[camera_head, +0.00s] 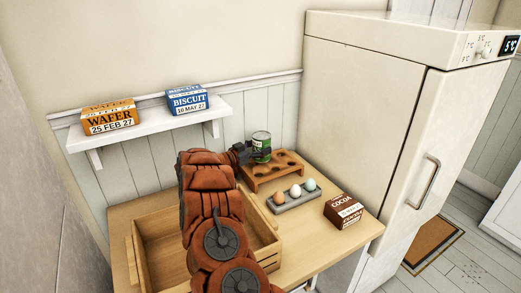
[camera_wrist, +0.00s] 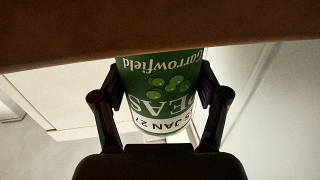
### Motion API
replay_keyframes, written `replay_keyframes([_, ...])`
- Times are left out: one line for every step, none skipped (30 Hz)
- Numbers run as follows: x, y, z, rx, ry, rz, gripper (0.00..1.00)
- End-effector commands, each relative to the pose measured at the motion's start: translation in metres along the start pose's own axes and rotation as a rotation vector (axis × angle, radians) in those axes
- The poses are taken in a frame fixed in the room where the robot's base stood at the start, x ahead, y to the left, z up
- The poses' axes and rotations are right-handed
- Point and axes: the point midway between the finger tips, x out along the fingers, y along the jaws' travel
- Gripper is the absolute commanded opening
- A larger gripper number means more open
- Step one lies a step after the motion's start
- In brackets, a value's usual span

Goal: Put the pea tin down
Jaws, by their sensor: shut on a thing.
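The pea tin (camera_head: 261,141) is green with a pale metal top and stands upright at the back of the wooden rack with round holes (camera_head: 262,184). My gripper (camera_head: 256,152) is shut on it from the left. In the wrist view the tin (camera_wrist: 160,95) sits between both fingers (camera_wrist: 160,100), its label showing peas and a date ending "JAN 27". A brown surface (camera_wrist: 100,40) crosses the top of that view and hides one end of the tin. I cannot tell whether the tin's base touches the rack.
An open wooden crate (camera_head: 140,262) is at the left. A wall shelf (camera_head: 150,128) holds a wafer box (camera_head: 109,117) and biscuit box (camera_head: 187,100). A fridge (camera_head: 365,110) borders the table.

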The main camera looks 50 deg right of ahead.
Motion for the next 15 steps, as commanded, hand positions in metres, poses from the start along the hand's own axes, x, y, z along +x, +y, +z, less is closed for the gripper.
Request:
replay_keyframes([0.000, 0.000, 0.004, -0.003, 0.002, 0.000, 0.16])
replay_keyframes([0.000, 0.000, 0.007, -0.003, 0.002, 0.000, 0.16])
replay_keyframes([0.000, 0.000, 0.010, -0.001, 0.002, 0.000, 0.16])
replay_keyframes([0.000, 0.000, 0.011, -0.001, 0.002, 0.001, 0.16])
replay_keyframes([0.000, 0.000, 0.013, 0.000, 0.001, 0.001, 0.16])
replay_keyframes([0.000, 0.000, 0.014, 0.001, 0.001, 0.001, 0.16])
replay_keyframes([0.000, 0.000, 0.014, 0.001, 0.001, 0.001, 0.16])
replay_keyframes([0.000, 0.000, 0.014, 0.002, 0.001, 0.001, 0.16])
replay_keyframes([0.000, 0.000, 0.014, 0.002, 0.001, 0.001, 0.16])
replay_keyframes([0.000, 0.000, 0.014, 0.002, 0.001, 0.001, 0.16])
replay_keyframes([0.000, 0.000, 0.014, 0.002, 0.001, 0.000, 0.16])
replay_keyframes([0.000, 0.000, 0.014, 0.002, 0.001, 0.000, 0.16])
replay_keyframes([0.000, 0.000, 0.014, 0.002, 0.001, 0.000, 0.16])
replay_keyframes([0.000, 0.000, 0.015, 0.001, 0.001, 0.000, 0.16])
replay_keyframes([0.000, 0.000, 0.016, 0.001, 0.001, 0.000, 0.16])
